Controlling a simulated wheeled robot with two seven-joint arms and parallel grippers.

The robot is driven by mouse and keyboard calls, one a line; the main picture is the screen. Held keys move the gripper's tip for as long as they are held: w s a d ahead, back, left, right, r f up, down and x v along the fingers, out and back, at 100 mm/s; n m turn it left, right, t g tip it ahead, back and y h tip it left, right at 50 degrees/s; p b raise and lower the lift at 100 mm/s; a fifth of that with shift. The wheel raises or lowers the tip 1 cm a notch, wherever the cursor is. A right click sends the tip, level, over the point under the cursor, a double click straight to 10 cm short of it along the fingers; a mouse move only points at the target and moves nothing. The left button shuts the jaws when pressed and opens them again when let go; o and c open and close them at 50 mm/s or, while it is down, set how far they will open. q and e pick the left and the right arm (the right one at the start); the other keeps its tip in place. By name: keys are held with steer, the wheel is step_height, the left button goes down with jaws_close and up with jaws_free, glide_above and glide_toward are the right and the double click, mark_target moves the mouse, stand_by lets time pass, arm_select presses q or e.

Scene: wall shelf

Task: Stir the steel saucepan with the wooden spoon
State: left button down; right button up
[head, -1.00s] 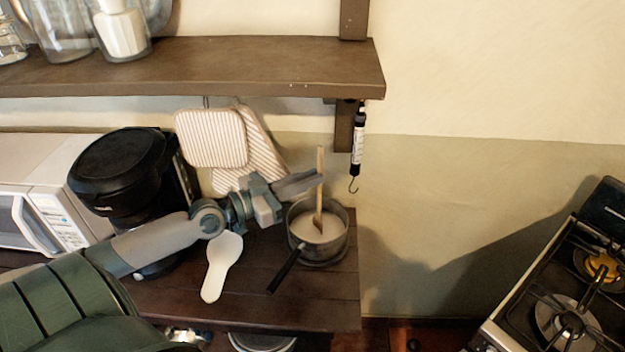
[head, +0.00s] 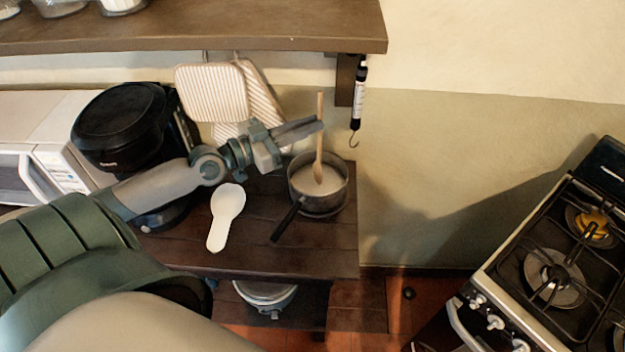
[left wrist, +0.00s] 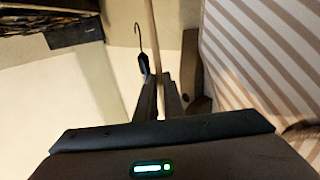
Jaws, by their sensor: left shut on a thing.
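The steel saucepan (head: 337,198) stands near the right end of the dark wooden counter, its black handle pointing toward the lower left. It holds a pale, milky content. The wooden spoon (head: 319,150) stands nearly upright in it, its bowl end down in the pan. My left gripper (head: 318,124) reaches in from the left above the pan and is shut on the spoon's upper shaft. In the left wrist view the pale shaft (left wrist: 156,45) runs up from between the fingers (left wrist: 160,90). My right gripper is not in view.
A white spoon rest (head: 226,212) lies on the counter (head: 300,255) left of the pan. A black appliance (head: 122,125) and a microwave (head: 45,150) stand further left. Striped cloths (head: 212,92) and a hook scale (head: 358,95) hang behind. A gas stove (head: 560,270) is at right.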

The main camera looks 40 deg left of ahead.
arm_select(q)
steer(key=shift+r+p, duration=2.5)
steer(key=shift+r, duration=0.4)
